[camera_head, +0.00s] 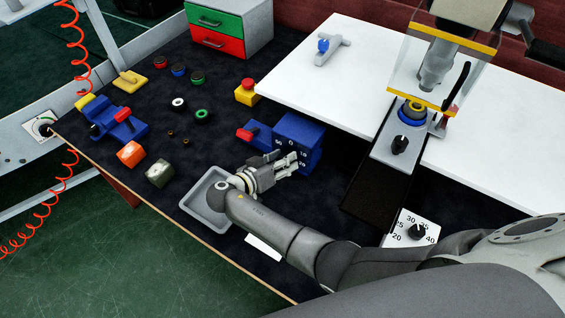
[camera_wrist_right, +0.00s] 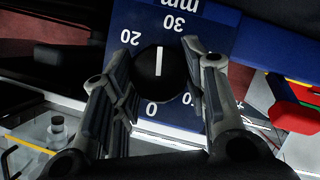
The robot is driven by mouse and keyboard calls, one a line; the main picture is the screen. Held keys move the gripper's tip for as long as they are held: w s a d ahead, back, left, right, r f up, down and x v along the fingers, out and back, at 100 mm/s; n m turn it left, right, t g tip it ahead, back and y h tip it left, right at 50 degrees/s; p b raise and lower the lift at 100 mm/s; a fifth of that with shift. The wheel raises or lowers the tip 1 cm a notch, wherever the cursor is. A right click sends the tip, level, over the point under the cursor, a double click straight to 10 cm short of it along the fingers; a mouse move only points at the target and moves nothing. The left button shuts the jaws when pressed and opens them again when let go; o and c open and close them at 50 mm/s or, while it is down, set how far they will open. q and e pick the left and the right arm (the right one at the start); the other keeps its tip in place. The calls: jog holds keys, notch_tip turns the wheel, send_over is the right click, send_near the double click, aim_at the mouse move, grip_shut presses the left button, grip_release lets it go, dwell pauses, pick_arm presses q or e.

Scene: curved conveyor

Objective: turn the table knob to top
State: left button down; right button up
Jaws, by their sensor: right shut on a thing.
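A blue box (camera_head: 302,132) with a printed number scale stands on the dark table top. My right gripper (camera_head: 286,163) is at its front face. In the right wrist view, the blue face (camera_wrist_right: 215,35) carries upside-down numbers and "mm". A round black knob (camera_wrist_right: 157,78) sits on it, with a white line upright in the picture on its upper half. My right gripper (camera_wrist_right: 160,95) is shut on this knob, one finger on each side. In the head view, the gripper hides the knob. My left gripper is not in view.
A grey tray (camera_head: 197,204) lies under my right wrist. A white dial plate (camera_head: 400,239) with a black knob is at the right. A red-handled blue block (camera_head: 254,135) is close by on the left. A white table (camera_head: 330,75) lies behind.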

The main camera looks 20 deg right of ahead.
dwell(0.4)
jog(key=o, duration=1)
jog(key=shift+o, duration=0.2)
notch_tip(320, 180, up, 10)
